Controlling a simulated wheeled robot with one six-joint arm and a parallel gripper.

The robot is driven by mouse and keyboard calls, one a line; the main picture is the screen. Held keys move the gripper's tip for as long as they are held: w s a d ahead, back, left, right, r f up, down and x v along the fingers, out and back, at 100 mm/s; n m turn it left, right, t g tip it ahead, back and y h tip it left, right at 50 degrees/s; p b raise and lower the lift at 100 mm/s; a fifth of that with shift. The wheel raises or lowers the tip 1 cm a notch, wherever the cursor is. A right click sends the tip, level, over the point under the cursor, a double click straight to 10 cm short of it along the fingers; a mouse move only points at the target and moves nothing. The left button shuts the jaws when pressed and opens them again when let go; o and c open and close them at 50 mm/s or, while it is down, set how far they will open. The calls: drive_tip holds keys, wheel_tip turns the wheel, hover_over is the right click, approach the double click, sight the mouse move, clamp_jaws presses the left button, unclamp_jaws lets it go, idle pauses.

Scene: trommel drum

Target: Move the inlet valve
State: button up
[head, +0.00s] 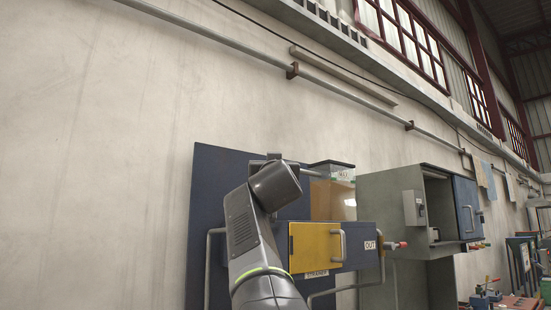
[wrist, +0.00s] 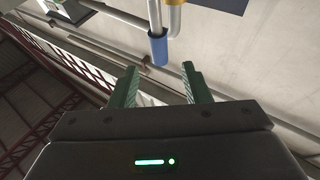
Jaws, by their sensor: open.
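My gripper (wrist: 160,72) is open, with two green fingers apart and nothing held between them. In the wrist view a grey rod with a blue sleeve (wrist: 158,48) hangs just beyond the fingertips, between them in the picture. It looks like a valve lever, but I cannot tell for sure that it is the inlet valve. In the head view my arm hides this spot, and the fingers cannot be made out. A red-tipped valve (head: 397,245) sticks out right of the label marked OUT (head: 370,246).
A dark blue panel (head: 215,178) stands behind my arm. A yellow door (head: 316,248) with a handle is right of my arm, below a clear-sided box (head: 333,192). A grey-green cabinet (head: 392,190) stands farther right. The pale wall (head: 110,150) at left is clear.

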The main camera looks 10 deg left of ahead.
drive_tip(key=p+x, duration=0.4)
drive_tip(key=x, duration=0.3)
drive_tip(key=shift+w+a+r, duration=0.1)
drive_tip(key=shift+w+r, duration=0.1)
drive_tip(key=shift+w, duration=0.15)
clamp_jaws()
